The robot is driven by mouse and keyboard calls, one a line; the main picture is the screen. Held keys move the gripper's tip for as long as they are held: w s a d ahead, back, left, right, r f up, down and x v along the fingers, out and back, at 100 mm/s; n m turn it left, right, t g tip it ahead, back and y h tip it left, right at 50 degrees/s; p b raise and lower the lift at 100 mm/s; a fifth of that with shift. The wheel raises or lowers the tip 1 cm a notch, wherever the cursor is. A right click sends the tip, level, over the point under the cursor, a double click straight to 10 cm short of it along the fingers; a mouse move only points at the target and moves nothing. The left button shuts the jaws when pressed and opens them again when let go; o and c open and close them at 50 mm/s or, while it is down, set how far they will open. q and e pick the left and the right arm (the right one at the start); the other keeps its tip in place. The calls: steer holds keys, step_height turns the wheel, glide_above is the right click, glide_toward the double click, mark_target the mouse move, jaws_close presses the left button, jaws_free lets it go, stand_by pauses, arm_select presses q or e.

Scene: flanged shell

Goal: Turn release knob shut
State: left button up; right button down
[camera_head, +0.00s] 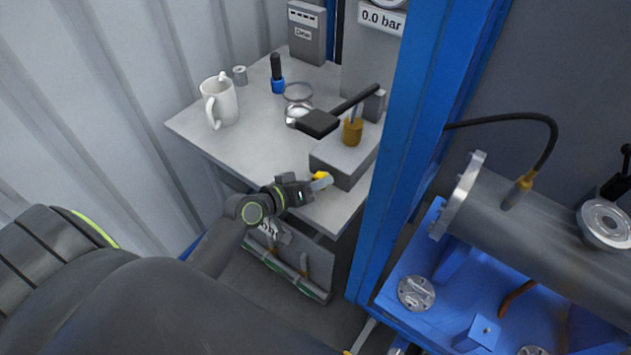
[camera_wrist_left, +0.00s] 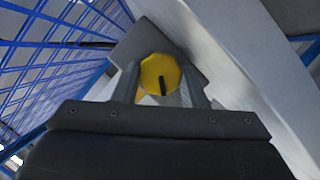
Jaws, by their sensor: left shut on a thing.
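The release knob (camera_wrist_left: 160,75) is yellow with a dark pointer mark, and it sits on the front of a grey block (camera_head: 343,160) on the bench. My left gripper (camera_wrist_left: 160,88) is shut on the knob, with one finger on each side of it in the left wrist view. The mark points down toward the gripper body in that view. In the head view my left gripper (camera_head: 321,181) is at the block's front face and only a bit of the yellow knob (camera_head: 319,175) shows. My right gripper is not in view.
A pump lever with a black handle (camera_head: 318,123) lies above the block. A white mug (camera_head: 219,101), a blue-black bottle (camera_head: 277,75) and rings stand on the bench (camera_head: 255,135). A blue post (camera_head: 405,150) rises right of the bench. A gauge label reads 0.0 bar.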

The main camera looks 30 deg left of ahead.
arm_select(q)
steer(key=shift+r, duration=0.1)
steer(key=shift+d+r+m+y+p, duration=0.1)
steer(key=shift+m+y+p, duration=0.5)
steer(key=shift+m+p, duration=0.15)
steer(key=shift+d+m+y+p, duration=0.1)
steer(key=shift+m+y+p, duration=0.55)
steer(key=shift+m, duration=0.3)
steer(key=m+y+p, duration=0.2)
steer(key=m+y, duration=0.1)
steer(key=shift+d+m, duration=0.15)
steer(key=shift+m, duration=0.25)
steer(key=o, duration=0.7)
steer(key=shift+s, duration=0.15)
